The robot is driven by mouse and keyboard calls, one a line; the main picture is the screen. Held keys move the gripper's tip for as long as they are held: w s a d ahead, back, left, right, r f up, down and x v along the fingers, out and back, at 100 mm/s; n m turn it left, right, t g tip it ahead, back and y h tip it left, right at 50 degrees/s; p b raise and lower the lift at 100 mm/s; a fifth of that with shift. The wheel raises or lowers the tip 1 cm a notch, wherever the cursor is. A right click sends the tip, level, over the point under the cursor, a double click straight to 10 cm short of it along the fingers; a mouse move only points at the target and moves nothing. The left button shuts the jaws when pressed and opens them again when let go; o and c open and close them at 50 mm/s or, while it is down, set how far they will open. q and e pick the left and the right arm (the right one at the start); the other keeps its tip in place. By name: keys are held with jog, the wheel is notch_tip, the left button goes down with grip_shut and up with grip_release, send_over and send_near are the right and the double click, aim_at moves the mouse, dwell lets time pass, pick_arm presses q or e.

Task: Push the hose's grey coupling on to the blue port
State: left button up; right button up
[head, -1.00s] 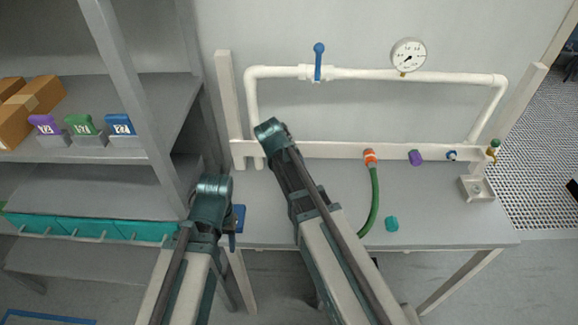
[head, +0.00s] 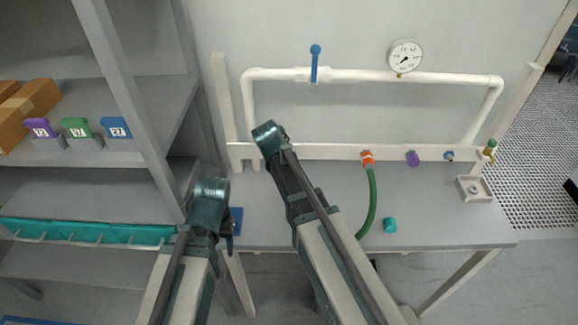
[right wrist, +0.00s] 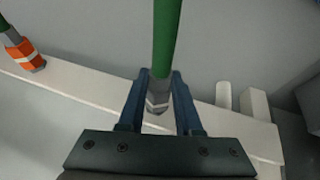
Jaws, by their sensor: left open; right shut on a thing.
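The hose (head: 372,200) is green, with one end at an orange fitting (head: 367,158) on the white rail; it runs down and behind my right arm. In the right wrist view, my right gripper (right wrist: 160,78) is shut on the hose's grey coupling (right wrist: 157,100), with the hose (right wrist: 167,40) rising from it. The coupling is hidden in the head view behind my right wrist, at the rail's left part. The blue port (head: 449,156) is on the rail's right part, well right of my right gripper. My left gripper (head: 236,222) is open and empty, low at the table's left edge.
A purple port (head: 413,158) sits between the orange fitting and the blue port. A teal cap (head: 390,225) lies on the table. Shelves with boxes (head: 32,102) stand at left.

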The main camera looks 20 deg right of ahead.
grip_shut()
jog(key=shift+s, duration=0.2)
jog(key=shift+s+a, duration=0.25)
jog(key=shift+s, duration=0.55)
jog(key=shift+s+a, duration=0.25)
jog(key=shift+s, duration=0.6)
jog(key=shift+s+a, duration=0.25)
jog(key=shift+s, duration=0.55)
